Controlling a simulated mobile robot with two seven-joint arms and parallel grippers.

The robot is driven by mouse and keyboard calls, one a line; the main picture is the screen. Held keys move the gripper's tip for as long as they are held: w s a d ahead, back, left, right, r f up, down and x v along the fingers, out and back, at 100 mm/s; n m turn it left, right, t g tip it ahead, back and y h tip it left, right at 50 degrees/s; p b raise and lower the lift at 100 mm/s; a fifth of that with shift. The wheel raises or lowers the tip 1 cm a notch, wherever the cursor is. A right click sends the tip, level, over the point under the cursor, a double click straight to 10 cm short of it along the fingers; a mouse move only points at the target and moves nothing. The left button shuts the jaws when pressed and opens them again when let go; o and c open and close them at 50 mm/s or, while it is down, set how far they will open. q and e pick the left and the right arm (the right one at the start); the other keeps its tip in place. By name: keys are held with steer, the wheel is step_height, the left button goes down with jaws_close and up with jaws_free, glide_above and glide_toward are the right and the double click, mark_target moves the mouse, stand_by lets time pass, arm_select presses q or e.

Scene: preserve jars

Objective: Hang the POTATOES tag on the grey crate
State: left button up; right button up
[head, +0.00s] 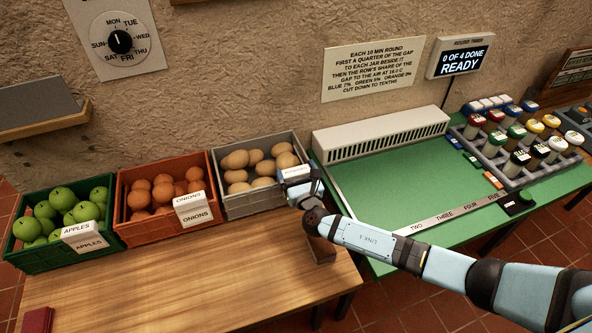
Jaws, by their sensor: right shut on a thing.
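The grey crate (250,202) holds potatoes and stands at the right end of a row of three crates at the back of the wooden table. My right gripper (298,184) is at the crate's front right corner, shut on a white tag (295,171). The tag is at rim height, over the right part of the crate's front. Its lettering is too small to read, and the gripper partly hides it. I cannot tell whether the tag touches the rim. My left gripper does not show clearly.
The green crate (47,262) of apples and the orange crate (150,234) of onions carry hung tags. A brown block (320,250) lies below my right wrist. A green bench (390,190) with jars stands right. The wooden table's front is mostly clear.

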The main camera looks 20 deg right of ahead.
steer(key=shift+f, duration=0.2)
steer(key=o, duration=0.5)
steer(key=shift+s, duration=0.1)
steer(key=s, duration=0.4)
steer(key=s+f+b, duration=0.1)
steer(key=s, duration=0.4)
steer(key=s+f+b, duration=0.1)
steer(key=s, duration=0.3)
steer(key=shift+s+d, duration=0.2)
steer(key=shift+s, duration=0.05)
